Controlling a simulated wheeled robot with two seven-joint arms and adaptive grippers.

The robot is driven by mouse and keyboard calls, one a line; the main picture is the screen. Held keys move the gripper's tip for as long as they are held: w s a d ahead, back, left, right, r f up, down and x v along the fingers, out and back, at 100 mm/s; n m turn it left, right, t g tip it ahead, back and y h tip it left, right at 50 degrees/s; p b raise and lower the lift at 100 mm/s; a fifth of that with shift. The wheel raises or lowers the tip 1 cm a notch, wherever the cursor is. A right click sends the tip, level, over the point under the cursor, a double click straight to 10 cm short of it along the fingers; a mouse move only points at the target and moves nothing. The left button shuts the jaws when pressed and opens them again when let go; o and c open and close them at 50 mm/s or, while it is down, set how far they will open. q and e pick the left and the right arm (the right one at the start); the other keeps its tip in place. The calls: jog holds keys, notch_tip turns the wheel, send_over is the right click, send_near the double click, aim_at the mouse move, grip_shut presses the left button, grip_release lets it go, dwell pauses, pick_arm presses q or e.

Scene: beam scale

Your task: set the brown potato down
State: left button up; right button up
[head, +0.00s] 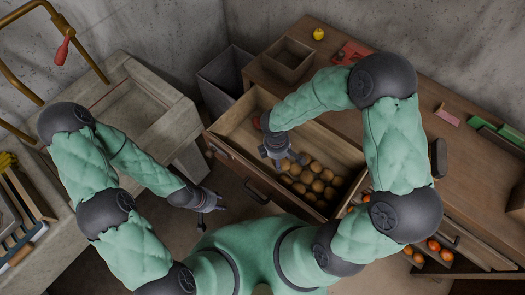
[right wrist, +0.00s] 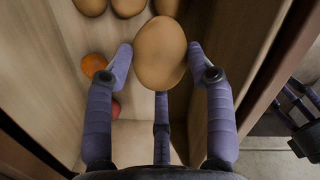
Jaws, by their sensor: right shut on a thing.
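My right gripper (head: 284,162) is over the open drawer (head: 236,125), near its front wall. In the right wrist view its fingers are closed around a brown potato (right wrist: 160,52), which sits between the fingertips. In the head view I cannot pick this potato out from the hand and the pile. Several other brown potatoes (head: 318,183) lie in the drawer to the right of the gripper. My left gripper (head: 207,200) hangs left of the drawer front, away from the potatoes; its finger opening is too small to judge.
In the right wrist view an orange round thing (right wrist: 94,65) and a red one (right wrist: 116,108) lie near the held potato. A wooden box (head: 287,58) and a yellow thing (head: 318,34) stand on the counter. A lower right drawer holds orange-red produce (head: 433,245).

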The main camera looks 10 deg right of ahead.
jog(key=w+a+f+b, duration=0.1)
jog(key=w+f, duration=0.1)
jog(key=w, duration=0.1)
jog(key=w+a+f+b, duration=0.1)
jog(key=w+f, duration=0.1)
jog(key=f, duration=0.1)
jog(key=w+a+f+b, duration=0.1)
jog(key=w+f, duration=0.1)
jog(key=w, duration=0.1)
jog(key=shift+w+a+f, duration=0.35)
jog(key=shift+a+f, duration=0.05)
jog(key=shift+w+f, duration=0.15)
jog(key=shift+f, duration=0.1)
jog(key=shift+f+b, duration=0.7)
jog(key=shift+f, duration=0.7)
jog(key=shift+f, duration=0.15)
jog(key=o, duration=1.3)
